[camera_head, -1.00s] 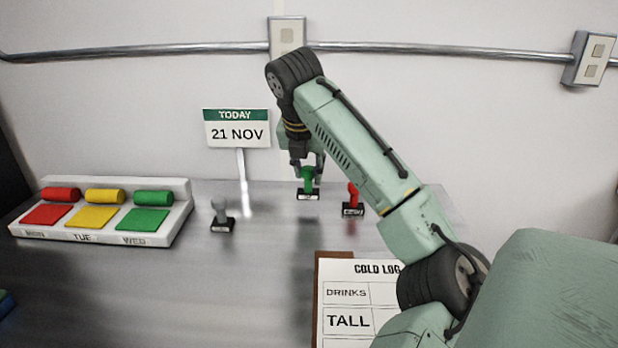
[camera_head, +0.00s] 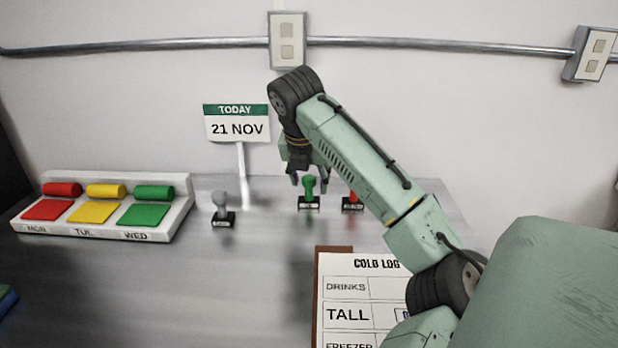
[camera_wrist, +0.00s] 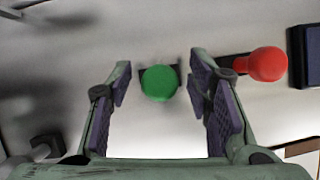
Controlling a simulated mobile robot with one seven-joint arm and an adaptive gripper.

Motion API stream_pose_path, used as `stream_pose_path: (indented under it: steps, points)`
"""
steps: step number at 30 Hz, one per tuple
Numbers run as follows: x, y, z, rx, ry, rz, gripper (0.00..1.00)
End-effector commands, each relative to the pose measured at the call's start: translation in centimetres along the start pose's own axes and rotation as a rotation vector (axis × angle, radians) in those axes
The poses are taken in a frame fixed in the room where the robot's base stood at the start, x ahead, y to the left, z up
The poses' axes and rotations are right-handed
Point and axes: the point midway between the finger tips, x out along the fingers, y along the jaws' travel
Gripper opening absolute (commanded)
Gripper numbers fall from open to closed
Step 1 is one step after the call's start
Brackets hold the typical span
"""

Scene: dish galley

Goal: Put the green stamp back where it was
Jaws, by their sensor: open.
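The green stamp (camera_head: 309,190) stands upright on the metal counter, between the grey stamp (camera_head: 221,208) on its left and the red stamp (camera_head: 352,200) on its right. In the wrist view the green stamp's round knob (camera_wrist: 159,83) shows from above between the finger pads, with a gap on each side. My gripper (camera_head: 311,180) is open and empty, around or just above the knob; its fingertips also show in the wrist view (camera_wrist: 160,85). The red stamp (camera_wrist: 267,64) shows to the right of the fingers there.
A COLD LOG sheet on a clipboard (camera_head: 345,262) lies at the front. A tray with red, yellow and green pads (camera_head: 160,235) stands at the left. The TODAY 21 NOV sign (camera_head: 237,128) stands behind.

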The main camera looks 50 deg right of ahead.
Motion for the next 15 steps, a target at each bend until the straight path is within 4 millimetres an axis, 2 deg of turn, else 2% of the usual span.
stream_pose_path:
  steps: [9,11,15]
  points:
    - [-0.6,0.0,0.2,0.0,-0.002,-0.001,0.46]
    - [-1.4,0.0,0.2,0.0,-0.003,0.0,0.46]
    - [-4.1,0.1,0.2,-0.001,-0.003,0.002,0.46]
